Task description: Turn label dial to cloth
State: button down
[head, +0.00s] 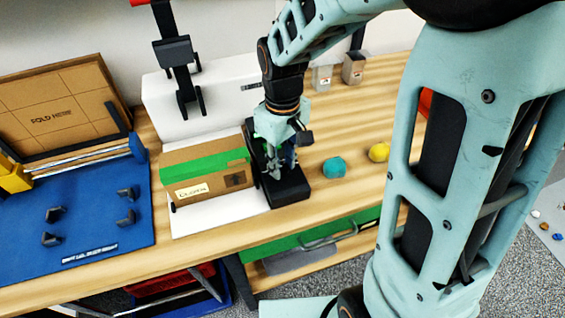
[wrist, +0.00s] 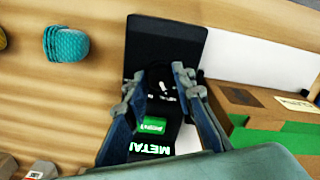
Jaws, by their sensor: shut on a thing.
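The black label station (head: 291,192) stands on the wooden table, right of a cardboard box. In the wrist view its dark base (wrist: 165,48) reaches up behind my fingers. The label dial (wrist: 161,90) is dark with small white marks, largely hidden between the fingers; its exact pointer position cannot be told. Glowing letters reading METAL (wrist: 150,148) show below it, beside a green lettered block (wrist: 153,124). My gripper (head: 277,168) points down over the station; in the wrist view its fingers (wrist: 160,84) are on either side of the dial, shut on it.
The cardboard box (head: 207,177) with green tape and a small label stands close left of the station. A teal woven thing (head: 334,167) and a yellow ball (head: 379,152) lie to the right. A blue mat (head: 90,225) covers the left. Small grey bins (head: 353,68) stand behind.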

jog(key=m, duration=0.7)
jog(key=shift+b, duration=0.3)
jog(key=m, duration=0.6)
jog(key=shift+m, duration=0.4)
jog(key=m, duration=0.4)
jog(key=shift+m, duration=2)
jog(key=c, duration=1.6)
grip_release()
jog(key=shift+r, duration=0.1)
